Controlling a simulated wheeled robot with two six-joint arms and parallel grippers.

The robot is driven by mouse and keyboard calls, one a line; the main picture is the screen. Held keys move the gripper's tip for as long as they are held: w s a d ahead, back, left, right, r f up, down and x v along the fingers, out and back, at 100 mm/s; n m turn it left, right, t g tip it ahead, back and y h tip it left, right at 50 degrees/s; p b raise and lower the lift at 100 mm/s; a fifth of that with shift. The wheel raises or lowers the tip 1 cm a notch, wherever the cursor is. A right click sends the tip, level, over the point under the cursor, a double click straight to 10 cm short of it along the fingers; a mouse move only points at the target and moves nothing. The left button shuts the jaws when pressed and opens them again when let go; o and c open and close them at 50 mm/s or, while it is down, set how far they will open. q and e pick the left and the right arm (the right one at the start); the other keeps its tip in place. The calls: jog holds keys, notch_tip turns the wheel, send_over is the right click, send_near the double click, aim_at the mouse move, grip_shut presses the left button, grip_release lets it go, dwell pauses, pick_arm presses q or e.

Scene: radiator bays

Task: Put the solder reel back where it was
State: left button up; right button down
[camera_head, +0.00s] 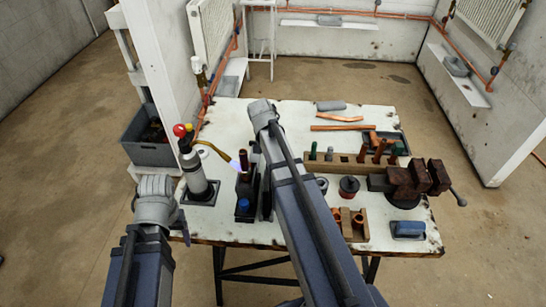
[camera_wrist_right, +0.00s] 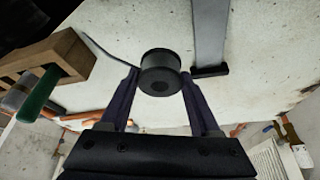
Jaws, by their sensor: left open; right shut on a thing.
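The solder reel (camera_wrist_right: 160,65) is a small black spool. In the right wrist view it sits between the fingertips of my right gripper (camera_wrist_right: 160,78), which is shut on it. A dark strand runs off from its side. I cannot tell whether the reel touches the table. In the head view my right arm hides the reel and most of that gripper. My left gripper (camera_head: 183,228) is open and empty at the left front edge of the worktable (camera_head: 230,230), beside the gas torch.
A wooden rack (camera_head: 345,168) holds tools. A dark red vise (camera_head: 405,180) is at right. The table's back left is clear.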

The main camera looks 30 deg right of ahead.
jog(key=shift+f+b, duration=1.9)
jog(key=shift+b, duration=0.05)
jog(key=shift+r, duration=0.15)
jog(key=shift+c, duration=0.6)
grip_release()
jog(key=p+v, duration=0.6)
jog(key=shift+s+r, duration=0.1)
jog(key=shift+r, duration=0.1)
jog(key=shift+s+a+r+p, duration=0.15)
jog(key=shift+a+r+p, duration=0.1)
jog(key=shift+r+p, duration=0.3)
